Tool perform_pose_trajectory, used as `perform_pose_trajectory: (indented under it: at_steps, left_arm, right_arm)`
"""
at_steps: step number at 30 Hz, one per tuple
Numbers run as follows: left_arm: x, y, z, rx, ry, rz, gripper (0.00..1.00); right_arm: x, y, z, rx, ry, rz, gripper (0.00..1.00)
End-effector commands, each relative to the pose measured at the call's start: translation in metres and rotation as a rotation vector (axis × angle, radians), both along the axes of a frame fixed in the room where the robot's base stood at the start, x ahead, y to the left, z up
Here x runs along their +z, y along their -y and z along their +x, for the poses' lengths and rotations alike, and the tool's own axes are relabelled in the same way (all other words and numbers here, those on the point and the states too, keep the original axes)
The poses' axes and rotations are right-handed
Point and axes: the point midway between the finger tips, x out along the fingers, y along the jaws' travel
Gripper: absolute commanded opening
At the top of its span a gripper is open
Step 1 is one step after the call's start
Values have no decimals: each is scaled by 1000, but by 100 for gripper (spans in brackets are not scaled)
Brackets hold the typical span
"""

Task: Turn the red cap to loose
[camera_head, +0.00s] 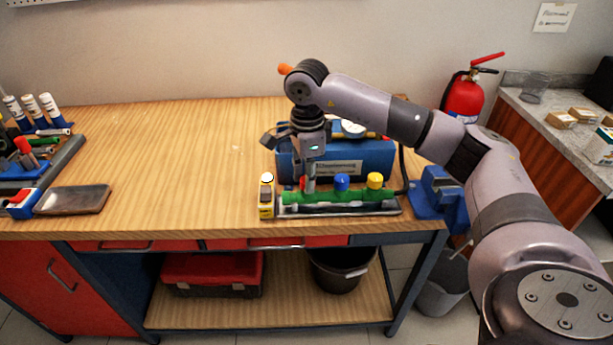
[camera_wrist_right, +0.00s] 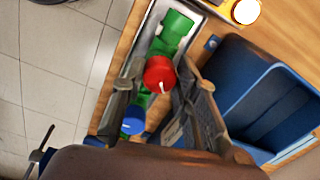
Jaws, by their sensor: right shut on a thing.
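The red cap (camera_head: 303,183) sits on the left part of a green manifold (camera_head: 290,198) in a grey tray near the table's front edge. My right gripper (camera_head: 310,187) points down over it and is shut on it, one finger on each side. In the right wrist view the red cap (camera_wrist_right: 159,72) shows its round top with a short white mark towards the bottom. The blue cap (camera_head: 342,182) and the yellow cap (camera_head: 375,180) stand to its right. The blue cap (camera_wrist_right: 132,124) is partly hidden in the wrist view. My left gripper is not seen.
A blue box (camera_head: 372,160) with a gauge on top stands just behind the manifold. A small yellow bottle (camera_head: 266,200) stands close on the left. A blue vise (camera_head: 436,196) is at the right table end. The table's middle is clear.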

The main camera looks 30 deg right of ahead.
Motion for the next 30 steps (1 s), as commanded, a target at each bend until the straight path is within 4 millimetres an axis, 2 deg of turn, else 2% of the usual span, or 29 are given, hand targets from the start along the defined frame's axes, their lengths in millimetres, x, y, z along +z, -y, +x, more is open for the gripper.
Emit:
perform_pose_trajectory:
  at_steps: [7,8,17,26,30]
  left_arm:
    - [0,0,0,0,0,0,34]
    - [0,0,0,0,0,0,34]
    - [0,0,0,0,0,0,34]
    - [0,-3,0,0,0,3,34]
    - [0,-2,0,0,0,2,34]
  right_arm:
    - [2,0,1,-2,4,1,0]
    - [2,0,1,-2,4,1,28]
    - [1,0,0,-2,2,0,48]
    - [1,0,0,-2,1,0,48]
    - [14,0,1,-3,5,1,48]
